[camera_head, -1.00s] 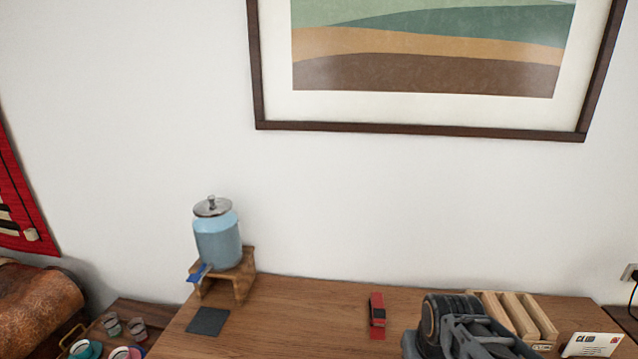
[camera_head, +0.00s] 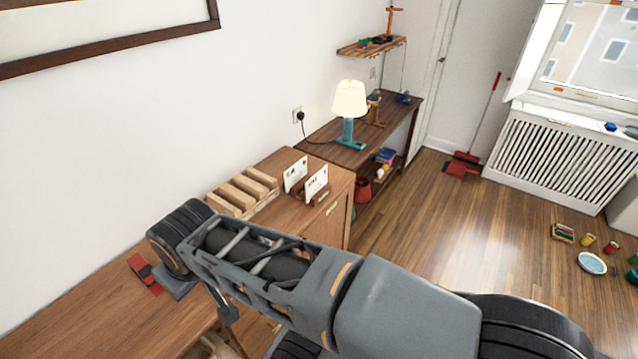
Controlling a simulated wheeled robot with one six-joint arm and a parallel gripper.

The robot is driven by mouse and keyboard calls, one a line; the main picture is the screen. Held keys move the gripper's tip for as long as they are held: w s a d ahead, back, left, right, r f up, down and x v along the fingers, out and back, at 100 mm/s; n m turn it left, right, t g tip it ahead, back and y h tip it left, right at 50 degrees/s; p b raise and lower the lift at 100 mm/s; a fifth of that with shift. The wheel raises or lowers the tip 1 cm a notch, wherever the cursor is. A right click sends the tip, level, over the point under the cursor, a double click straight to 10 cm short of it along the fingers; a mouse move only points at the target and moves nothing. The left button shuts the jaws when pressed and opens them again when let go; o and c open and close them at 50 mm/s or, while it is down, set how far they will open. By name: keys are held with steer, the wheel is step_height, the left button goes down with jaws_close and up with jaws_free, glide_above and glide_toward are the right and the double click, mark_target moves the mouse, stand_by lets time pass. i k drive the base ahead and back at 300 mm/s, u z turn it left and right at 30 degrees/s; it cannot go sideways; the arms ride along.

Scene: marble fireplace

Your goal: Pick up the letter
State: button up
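Two white envelopes stand near the right end of the wooden cabinet top, in the middle of the head view. The farther letter (camera_head: 295,174) is on the left. The nearer letter (camera_head: 316,184) is to its right and shows dark print and a small coloured mark. Both look upright and leaning, with a low brown support at their base. My grey arm crosses the front of the picture, below and in front of the letters. My gripper cannot be made out in this view.
A slatted wooden rack (camera_head: 243,192) stands left of the letters. A red stapler-like object (camera_head: 144,272) lies farther left. A teal lamp (camera_head: 349,107) stands on a side table (camera_head: 320,140) behind. Open wooden floor (camera_head: 430,235) lies to the right, with small items at far right.

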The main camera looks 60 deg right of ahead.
mark_target(317, 181)
steer(key=u, duration=0.15)
steer(key=k, duration=1.25)
steer(key=z, duration=1.35)
steer(key=i, duration=0.5)
steer(key=u, duration=0.05)
